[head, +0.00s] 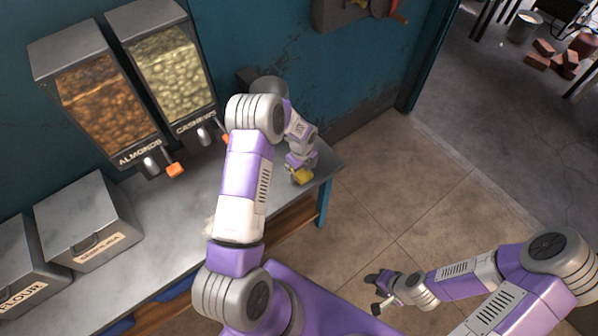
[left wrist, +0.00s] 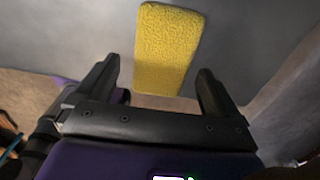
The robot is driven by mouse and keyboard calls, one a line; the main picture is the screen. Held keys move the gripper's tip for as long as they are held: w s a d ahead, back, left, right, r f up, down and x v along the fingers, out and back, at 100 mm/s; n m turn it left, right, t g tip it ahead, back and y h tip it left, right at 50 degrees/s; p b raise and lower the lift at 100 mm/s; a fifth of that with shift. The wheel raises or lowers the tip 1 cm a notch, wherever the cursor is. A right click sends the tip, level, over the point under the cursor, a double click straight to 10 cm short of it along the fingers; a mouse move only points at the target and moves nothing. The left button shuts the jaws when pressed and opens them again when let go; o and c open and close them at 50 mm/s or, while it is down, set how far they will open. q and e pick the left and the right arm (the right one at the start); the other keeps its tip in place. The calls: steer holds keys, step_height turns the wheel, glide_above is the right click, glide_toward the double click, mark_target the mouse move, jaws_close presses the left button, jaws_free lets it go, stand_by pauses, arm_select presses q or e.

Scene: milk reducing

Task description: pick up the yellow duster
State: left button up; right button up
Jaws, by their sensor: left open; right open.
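The yellow duster (head: 303,176) lies on the grey counter near its right end, partly hidden by my left gripper (head: 297,170) in the head view. In the left wrist view the duster (left wrist: 166,50) is a textured yellow block on the grey surface. It lies ahead of and between the two open fingers of my left gripper (left wrist: 157,82), with a gap to each finger. My right gripper (head: 379,293) is open and empty, out over the tiled floor at the lower right.
The grey counter (head: 190,190) runs along the teal wall. Dispensers of almonds (head: 95,95) and cashews (head: 168,72) hang above it. Metal bins, one for flour (head: 30,265), stand at the left. A grey container (head: 268,86) stands behind my left arm. Tiled floor lies right.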

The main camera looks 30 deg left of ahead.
arm_select(q)
steer(key=shift+f, duration=0.75)
steer(key=c, duration=1)
steer(key=shift+c, duration=0.2)
steer(key=shift+w+r, duration=0.1)
steer(key=shift+r, duration=0.45)
step_height(320, 180, up, 3)
steer(key=shift+f+p, duration=0.2)
steer(key=shift+p, duration=0.1)
steer(key=s+a, duration=0.2)
steer(key=s, duration=0.3)
steer(key=s+a, duration=0.2)
steer(key=s, duration=0.4)
steer(key=s+a, duration=0.3)
steer(key=s, duration=0.2)
steer(key=shift+s+f+p, duration=0.1)
steer(key=shift+s+p, duration=0.25)
steer(key=shift+s, duration=0.05)
